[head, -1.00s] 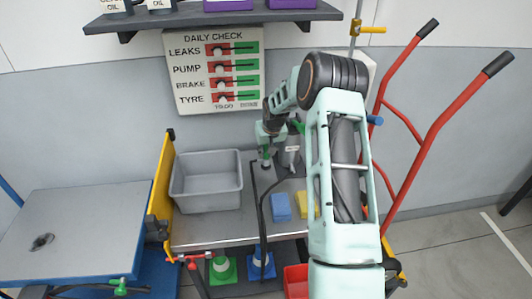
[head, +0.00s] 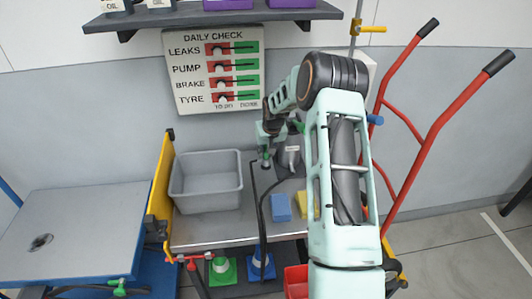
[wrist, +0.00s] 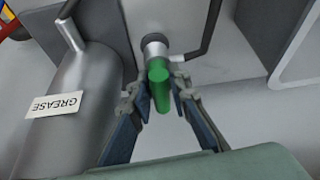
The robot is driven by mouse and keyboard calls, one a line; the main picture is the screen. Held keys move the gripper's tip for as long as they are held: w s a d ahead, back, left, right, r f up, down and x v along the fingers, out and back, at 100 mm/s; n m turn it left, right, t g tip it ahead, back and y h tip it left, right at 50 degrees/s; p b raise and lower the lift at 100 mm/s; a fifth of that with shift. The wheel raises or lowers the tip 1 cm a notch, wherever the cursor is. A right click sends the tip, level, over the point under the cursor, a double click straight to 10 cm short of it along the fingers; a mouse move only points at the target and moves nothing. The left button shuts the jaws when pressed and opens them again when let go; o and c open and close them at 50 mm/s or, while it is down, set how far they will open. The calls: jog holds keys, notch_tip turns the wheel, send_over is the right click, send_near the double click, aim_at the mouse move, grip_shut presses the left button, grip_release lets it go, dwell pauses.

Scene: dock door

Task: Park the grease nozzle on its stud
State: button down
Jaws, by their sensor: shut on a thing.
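My gripper (wrist: 157,90) is shut on the green grease nozzle (wrist: 159,72), with one finger on each side of it. A silver round collar (wrist: 155,45) shows at the nozzle's far end, with a thin dark bent line running from it to the upper right. I cannot tell whether this collar belongs to the nozzle or the stud. In the head view my gripper (head: 266,146) is above the back of the metal bench, with a silver tip (head: 265,163) below it. The stud is not clearly visible.
A grey grease canister (wrist: 75,105) stands close at left in the wrist view. On the bench (head: 215,230) are a grey bin (head: 206,196), a blue block (head: 281,207) and a yellow block (head: 301,205). A black hose (head: 262,225) hangs over the front edge.

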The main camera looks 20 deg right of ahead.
jog(key=shift+f+b, duration=0.55)
jog(key=shift+f, duration=0.1)
jog(key=c, duration=2.1)
grip_release()
jog(key=shift+r, duration=0.1)
jog(key=p+v, duration=0.4)
jog(key=v, duration=0.7)
jog(key=shift+p, duration=0.4)
jog(key=shift+d, duration=0.1)
